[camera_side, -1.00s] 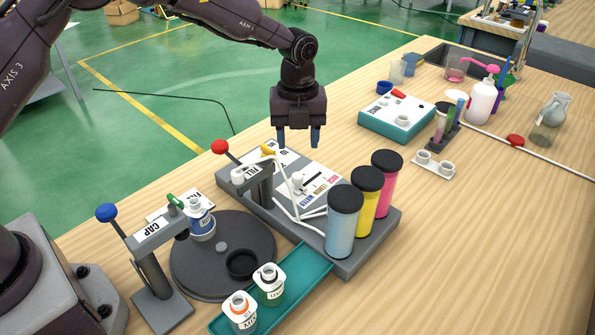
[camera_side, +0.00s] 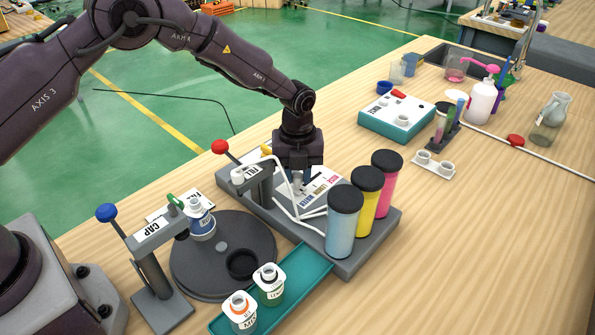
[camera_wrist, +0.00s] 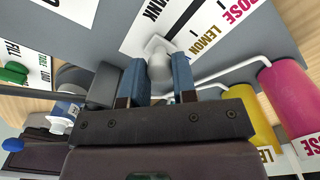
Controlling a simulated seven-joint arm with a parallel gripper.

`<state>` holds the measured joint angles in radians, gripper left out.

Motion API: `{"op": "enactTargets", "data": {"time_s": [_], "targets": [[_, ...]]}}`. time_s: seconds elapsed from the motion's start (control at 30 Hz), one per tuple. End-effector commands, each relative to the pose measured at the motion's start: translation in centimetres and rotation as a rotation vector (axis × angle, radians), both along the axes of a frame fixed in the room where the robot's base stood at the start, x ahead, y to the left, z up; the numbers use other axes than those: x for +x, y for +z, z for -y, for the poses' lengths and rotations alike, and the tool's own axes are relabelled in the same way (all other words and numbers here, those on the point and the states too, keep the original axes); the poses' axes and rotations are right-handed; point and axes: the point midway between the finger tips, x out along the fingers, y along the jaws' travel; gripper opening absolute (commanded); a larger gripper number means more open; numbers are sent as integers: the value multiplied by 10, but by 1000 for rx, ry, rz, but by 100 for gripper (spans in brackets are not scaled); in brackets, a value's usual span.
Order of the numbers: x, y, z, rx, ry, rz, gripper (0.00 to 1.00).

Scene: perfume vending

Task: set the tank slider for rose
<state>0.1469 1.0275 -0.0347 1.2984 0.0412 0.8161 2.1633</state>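The tank slider's pale knob (camera_wrist: 159,62) stands at the end of its slot away from ROSE, on the white tank panel (camera_side: 325,188). Its place lies beyond the LEMON mark, and the label beside it is mostly hidden by my gripper. The LEMON label (camera_wrist: 200,45) and ROSE label (camera_wrist: 238,12) lie to the upper right in the wrist view. My gripper (camera_wrist: 159,78) is down over the panel with its blue fingers on both sides of the knob. In the side view my gripper (camera_side: 297,182) partly hides the panel.
The blue, yellow (camera_side: 366,192) and pink (camera_side: 386,182) tanks stand right of the panel. The fill lever with red knob (camera_side: 219,147) and white tubes are close on the left. A turntable (camera_side: 210,270) with a bottle and a teal tray (camera_side: 305,267) lie in front.

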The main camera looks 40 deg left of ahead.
Motion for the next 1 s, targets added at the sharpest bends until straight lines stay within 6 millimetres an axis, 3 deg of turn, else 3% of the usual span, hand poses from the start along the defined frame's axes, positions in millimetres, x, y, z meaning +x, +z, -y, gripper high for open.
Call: {"op": "enactTargets", "data": {"time_s": [0.03, 0.1, 0.33, 0.7, 1.0], "targets": [[0, 0, 0, 0, 0, 0, 13], [0, 0, 0, 0, 0, 0, 0], [6, 0, 0, -1, 0, -1, 0], [52, -1, 2, -4, -2, 4, 0], [71, 0, 2, -4, -1, 1, 0]]}}
